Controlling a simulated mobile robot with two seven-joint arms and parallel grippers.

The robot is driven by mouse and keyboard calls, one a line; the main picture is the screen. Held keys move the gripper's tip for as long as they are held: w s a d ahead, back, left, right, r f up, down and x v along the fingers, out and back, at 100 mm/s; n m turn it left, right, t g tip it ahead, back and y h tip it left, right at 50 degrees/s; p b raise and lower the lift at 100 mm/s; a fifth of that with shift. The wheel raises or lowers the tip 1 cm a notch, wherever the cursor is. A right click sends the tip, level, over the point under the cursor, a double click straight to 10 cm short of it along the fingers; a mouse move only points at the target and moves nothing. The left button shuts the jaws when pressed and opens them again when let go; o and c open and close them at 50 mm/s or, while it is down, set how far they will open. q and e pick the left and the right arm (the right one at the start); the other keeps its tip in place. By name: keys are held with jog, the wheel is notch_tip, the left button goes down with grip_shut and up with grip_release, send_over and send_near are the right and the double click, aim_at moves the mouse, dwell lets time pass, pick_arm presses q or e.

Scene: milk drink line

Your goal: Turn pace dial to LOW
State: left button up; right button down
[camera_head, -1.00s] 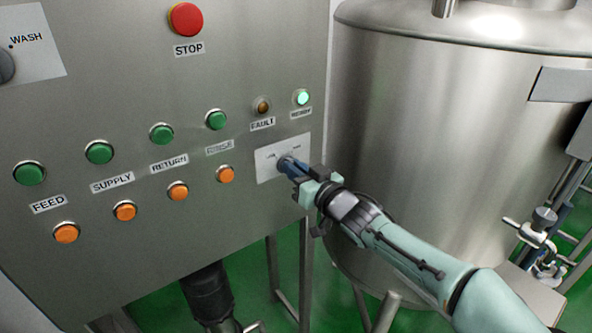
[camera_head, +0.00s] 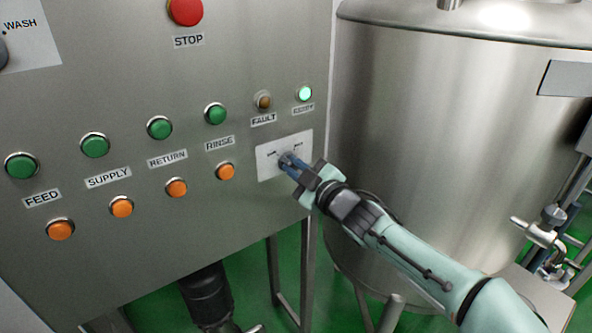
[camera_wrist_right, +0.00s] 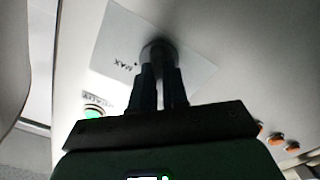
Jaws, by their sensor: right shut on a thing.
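The pace dial (camera_wrist_right: 158,50) is a dark round knob on a pale label plate (camera_head: 266,165) at the lower right of the steel panel. In the head view my right gripper (camera_head: 288,163) covers most of the dial. In the right wrist view the two dark fingers (camera_wrist_right: 159,82) are closed on the knob. The word MAX shows on the plate beside the dial; the other marking is too small or hidden to read, as is the dial's pointer. My left gripper is not in the head view.
The green ready lamp (camera_head: 305,93) is lit above the plate, beside the dim fault lamp (camera_head: 264,100). Green and orange buttons (camera_head: 226,171) lie left of the dial, with a red stop button (camera_head: 186,10) above. A large steel tank (camera_head: 430,140) stands close on the right.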

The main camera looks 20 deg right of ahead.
jog(key=shift+n, duration=0.5)
jog(key=c, duration=1.1)
grip_release()
jog(key=shift+c, duration=0.2)
jog(key=v, duration=1.3)
jog(key=shift+s, duration=0.25)
